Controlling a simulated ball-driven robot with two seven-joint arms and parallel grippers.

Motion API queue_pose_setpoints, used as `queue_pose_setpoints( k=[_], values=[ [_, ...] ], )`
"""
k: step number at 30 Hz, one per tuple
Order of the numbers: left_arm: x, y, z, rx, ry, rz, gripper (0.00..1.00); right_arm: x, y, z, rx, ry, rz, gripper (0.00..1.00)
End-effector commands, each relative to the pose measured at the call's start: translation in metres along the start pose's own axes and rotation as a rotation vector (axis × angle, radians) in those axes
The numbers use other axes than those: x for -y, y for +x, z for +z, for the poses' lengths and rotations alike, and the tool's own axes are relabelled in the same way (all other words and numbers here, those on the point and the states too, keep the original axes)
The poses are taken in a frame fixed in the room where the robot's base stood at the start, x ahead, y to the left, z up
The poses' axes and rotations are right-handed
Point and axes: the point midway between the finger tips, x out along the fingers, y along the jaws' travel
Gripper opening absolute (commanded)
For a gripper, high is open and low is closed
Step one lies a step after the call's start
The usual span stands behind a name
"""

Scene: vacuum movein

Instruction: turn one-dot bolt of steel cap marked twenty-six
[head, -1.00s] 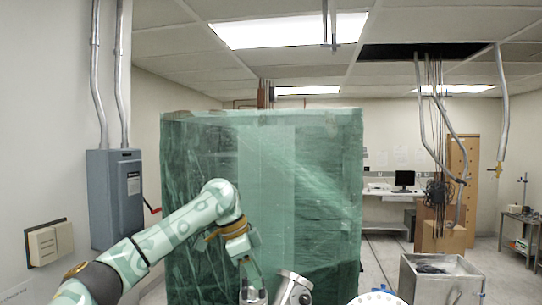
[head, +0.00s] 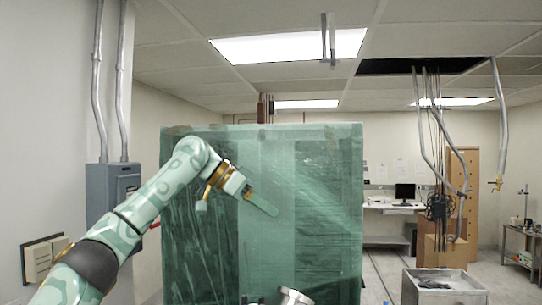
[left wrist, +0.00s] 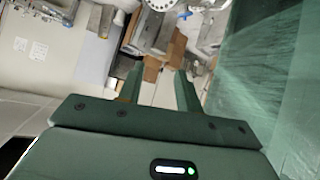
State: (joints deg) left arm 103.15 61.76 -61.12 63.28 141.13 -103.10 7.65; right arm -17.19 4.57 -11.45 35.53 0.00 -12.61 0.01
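My left gripper (head: 233,207) is raised in front of the green wrapped block in the head view, its two fingers spread and nothing between them. In the left wrist view its fingers (left wrist: 160,88) are also apart and empty. A steel cylindrical part (head: 294,297) shows at the bottom edge of the head view, mostly cut off, well below the gripper. A pale round flange with holes (left wrist: 160,3) shows at the top edge of the left wrist view. I cannot make out a number twenty-six or a one-dot bolt. My right gripper is not in view.
A tall block wrapped in green film (head: 300,215) stands behind my left arm. A grey wall box (head: 112,192) with conduits is at left. An open metal bin (head: 443,288) stands at lower right, and conduits hang from the ceiling. Floor shows clear between block and bin.

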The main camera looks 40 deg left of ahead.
Motion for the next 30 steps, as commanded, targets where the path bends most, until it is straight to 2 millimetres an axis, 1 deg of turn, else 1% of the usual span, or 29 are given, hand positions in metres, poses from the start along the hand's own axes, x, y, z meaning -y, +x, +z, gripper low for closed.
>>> queue_pose_setpoints(
  k=[3, 9, 12, 15, 18, 21, 30],
  values=[
    [0.002, -0.007, -0.028, -0.128, -0.027, -0.024, 0.35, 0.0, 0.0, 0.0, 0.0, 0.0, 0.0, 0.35],
    [0.004, -0.024, -0.071, -0.331, -0.059, -0.058, 0.35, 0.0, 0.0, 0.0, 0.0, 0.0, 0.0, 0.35],
    [0.004, -0.033, -0.088, -0.41, -0.067, -0.07, 0.35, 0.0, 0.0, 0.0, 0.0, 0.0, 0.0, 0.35],
    [0.004, -0.041, -0.1, -0.47, -0.074, -0.079, 0.35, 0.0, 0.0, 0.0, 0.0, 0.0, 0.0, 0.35],
    [0.004, -0.046, -0.108, -0.509, -0.078, -0.085, 0.35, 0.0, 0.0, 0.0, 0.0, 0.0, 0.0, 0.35],
    [0.005, -0.049, -0.111, -0.528, -0.079, -0.088, 0.35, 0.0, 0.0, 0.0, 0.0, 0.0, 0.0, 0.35],
    [0.005, -0.049, -0.112, -0.533, -0.08, -0.089, 0.35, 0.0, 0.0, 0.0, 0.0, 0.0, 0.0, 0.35]
  ],
)
